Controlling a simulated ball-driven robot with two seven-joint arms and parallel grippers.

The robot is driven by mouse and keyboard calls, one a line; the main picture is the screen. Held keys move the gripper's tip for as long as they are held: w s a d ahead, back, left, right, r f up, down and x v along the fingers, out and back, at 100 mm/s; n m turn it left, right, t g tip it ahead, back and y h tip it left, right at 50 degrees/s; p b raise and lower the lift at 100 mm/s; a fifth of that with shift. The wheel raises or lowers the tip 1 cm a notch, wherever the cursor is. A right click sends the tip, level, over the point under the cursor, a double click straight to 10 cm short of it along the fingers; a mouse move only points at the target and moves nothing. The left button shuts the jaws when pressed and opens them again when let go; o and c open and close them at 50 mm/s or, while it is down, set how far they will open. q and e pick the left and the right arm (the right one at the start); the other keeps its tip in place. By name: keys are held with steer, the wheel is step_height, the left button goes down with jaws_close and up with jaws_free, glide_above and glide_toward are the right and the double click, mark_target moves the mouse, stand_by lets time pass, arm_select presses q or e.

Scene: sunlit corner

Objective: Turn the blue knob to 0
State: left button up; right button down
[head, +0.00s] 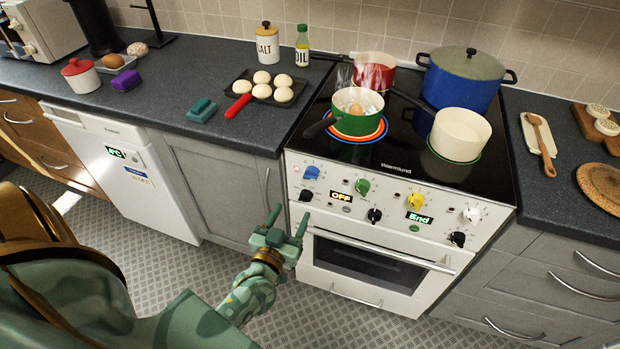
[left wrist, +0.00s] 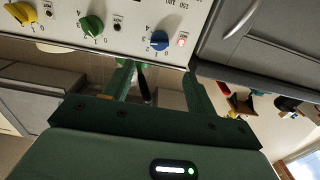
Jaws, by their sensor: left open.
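The blue knob (head: 312,172) is at the upper left of the white stove's front panel (head: 390,205). It also shows near the top of the left wrist view (left wrist: 159,40), where the panel appears turned over and small numbers surround the knob. I cannot tell exactly which number it points at. A small red light (left wrist: 181,43) glows beside it. My left gripper (head: 289,218) is open and empty, below and slightly left of the knob in the head view, apart from it. Its two fingers also show in the left wrist view (left wrist: 158,80), pointing toward the panel. My right gripper is out of view.
Green (head: 363,186), yellow (head: 416,201) and white (head: 472,214) knobs share the panel, with black knobs below. An oven handle (head: 380,250) projects underneath. A green pot (head: 357,110) with an egg stands above on a glowing ring; its dark handle points left.

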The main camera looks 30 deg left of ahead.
mark_target(311, 175)
arm_select(q)
steer(key=b+x, duration=0.2)
steer(key=x, duration=1.1)
steer(key=shift+b, duration=0.35)
steer(key=shift+w, duration=0.1)
steer(key=c, duration=1)
